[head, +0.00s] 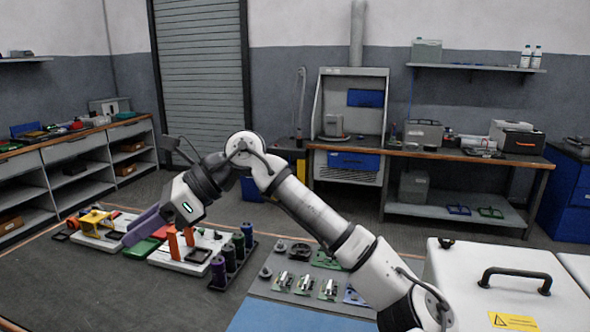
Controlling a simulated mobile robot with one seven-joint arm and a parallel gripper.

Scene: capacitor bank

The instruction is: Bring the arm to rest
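My arm reaches from the lower right up to an elbow and then bends down to the left. My gripper end (181,208) hangs over the left workbench (120,285), above a white fixture board (180,264). Its fingers are not clearly distinguishable from the parts behind, so I cannot tell whether it is open or shut, or whether it holds anything. A purple bar-like shape (145,226) shows just left of it, and orange uprights (173,243) show just below it.
Several dark, green, blue and purple cylinders (218,272) stand right of the board. A panel of small metal parts (303,284) lies farther right. A white lidded box with a black handle (514,279) is at the lower right. The bench's front left is clear.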

